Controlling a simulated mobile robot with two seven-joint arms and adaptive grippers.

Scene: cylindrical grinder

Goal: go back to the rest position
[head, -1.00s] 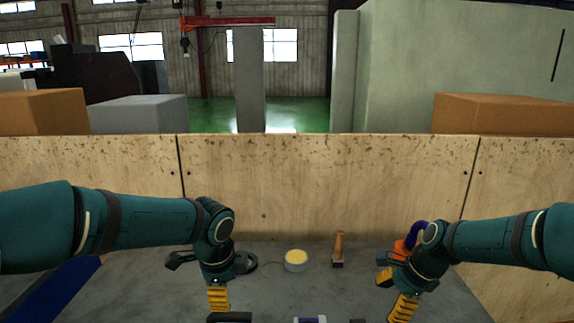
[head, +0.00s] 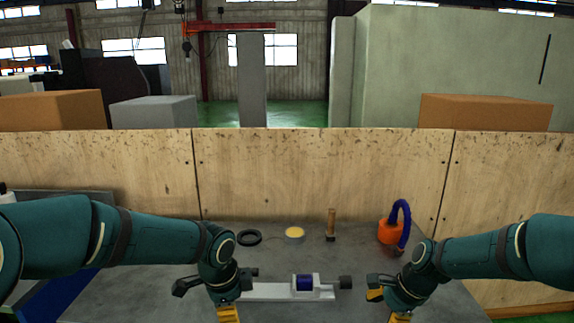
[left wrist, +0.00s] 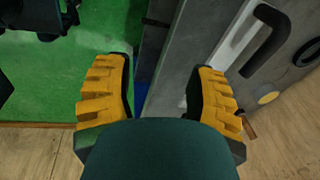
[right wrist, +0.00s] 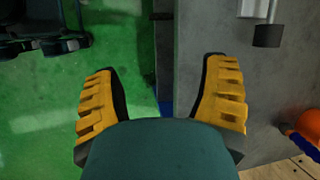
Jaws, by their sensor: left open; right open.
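My left gripper (head: 208,300) hangs at the front left of the grey table (head: 140,295), fingers apart and pointing down. The left wrist view shows its yellow-padded fingers (left wrist: 160,85) spread with nothing between them. My right gripper (head: 388,305) hangs at the front right, partly cut by the lower frame edge. In the right wrist view its fingers (right wrist: 160,85) are also spread and empty. Both wrist views show the table's edge and green floor below. The grinder (head: 270,291), a pale bar with a blue part, lies between the grippers.
A plywood wall (head: 300,175) closes off the back. Green floor (right wrist: 110,95) lies in front of the table.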

